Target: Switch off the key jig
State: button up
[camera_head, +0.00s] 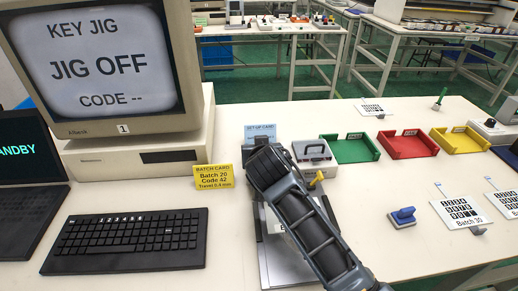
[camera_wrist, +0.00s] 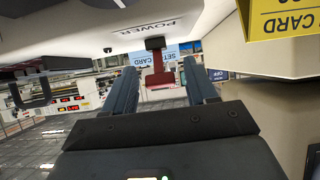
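The old computer monitor (camera_head: 95,55) in the head view reads "KEY JIG", "JIG OFF" and "CODE --". My arm reaches over the table and hides most of a grey plate-like device (camera_head: 272,252) beneath it; I cannot tell whether that is the jig. In the wrist view, an inverted "POWER" label (camera_wrist: 158,27) is on a pale surface. A black knob-like block (camera_wrist: 155,43) and a red part (camera_wrist: 160,79) show beyond my gripper (camera_wrist: 160,65). Its two fingers are apart with nothing visibly held. Contact with the block is not clear.
A yellow batch card (camera_head: 213,177) stands by the keyboard (camera_head: 127,240). A blue set-up card (camera_head: 260,133), a grey case (camera_head: 314,155), and green (camera_head: 350,149), red (camera_head: 408,144) and yellow (camera_head: 460,140) trays lie behind my arm. A blue-handled stamp-like tool (camera_head: 403,216) is right.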

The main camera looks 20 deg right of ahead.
jog(key=shift+s, duration=0.1)
jog(key=v, duration=0.7)
jog(key=shift+s+r, duration=0.2)
jog(key=shift+s, duration=0.05)
jog(key=shift+a, duration=0.1)
